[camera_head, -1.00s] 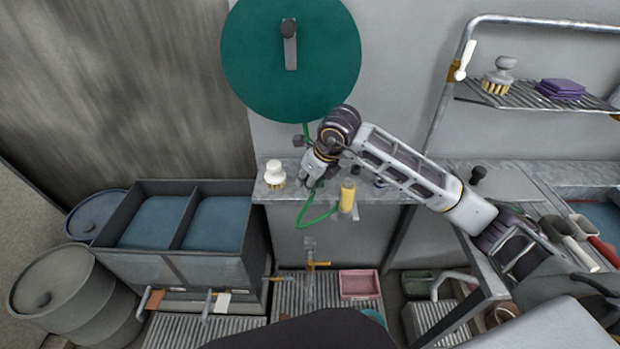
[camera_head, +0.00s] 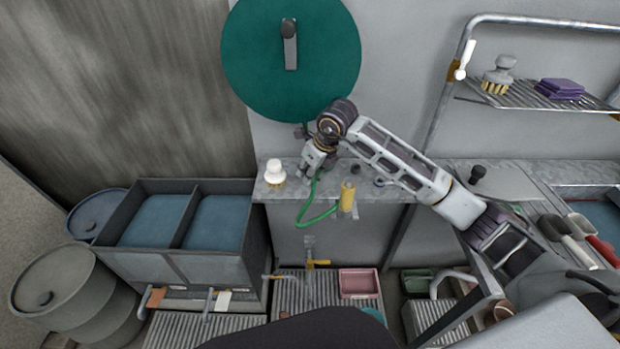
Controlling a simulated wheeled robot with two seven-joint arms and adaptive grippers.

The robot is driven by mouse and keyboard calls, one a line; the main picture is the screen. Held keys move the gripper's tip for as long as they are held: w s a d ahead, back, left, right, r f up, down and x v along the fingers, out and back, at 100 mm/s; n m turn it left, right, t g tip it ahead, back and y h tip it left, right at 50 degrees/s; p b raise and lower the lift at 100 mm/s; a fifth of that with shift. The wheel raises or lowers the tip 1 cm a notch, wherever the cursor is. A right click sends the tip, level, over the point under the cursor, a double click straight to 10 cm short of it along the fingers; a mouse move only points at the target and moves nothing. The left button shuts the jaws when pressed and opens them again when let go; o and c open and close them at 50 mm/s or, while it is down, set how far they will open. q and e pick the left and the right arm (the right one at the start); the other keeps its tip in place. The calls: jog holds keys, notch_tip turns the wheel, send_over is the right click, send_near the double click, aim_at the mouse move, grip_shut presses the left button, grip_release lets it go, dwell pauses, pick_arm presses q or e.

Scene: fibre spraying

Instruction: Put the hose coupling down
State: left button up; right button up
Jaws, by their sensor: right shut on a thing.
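My right gripper (camera_head: 314,165) hangs over the metal ledge, below the green hose reel disc. It is shut at the end of the green hose (camera_head: 306,219). The hose coupling is between the fingers and mostly hidden; I cannot tell whether it touches the ledge (camera_head: 384,194). The hose loops down in front of the ledge and back up by a yellow-handled fitting (camera_head: 347,196). My left gripper is not in view.
A white-topped brush (camera_head: 274,172) stands on the ledge left of the gripper. The green reel (camera_head: 290,95) is on the wall behind. A two-part tank (camera_head: 171,250) of blue liquid and a barrel (camera_head: 73,295) stand at left. A wire shelf (camera_head: 520,98) is at upper right.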

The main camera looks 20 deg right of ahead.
jog(key=shift+f, duration=1.35)
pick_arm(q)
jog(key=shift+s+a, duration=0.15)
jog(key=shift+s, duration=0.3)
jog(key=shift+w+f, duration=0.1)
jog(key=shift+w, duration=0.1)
pick_arm(e)
jog(key=shift+f, duration=0.1)
jog(key=o, duration=1)
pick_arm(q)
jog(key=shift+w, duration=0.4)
pick_arm(e)
jog(key=shift+o, duration=0.2)
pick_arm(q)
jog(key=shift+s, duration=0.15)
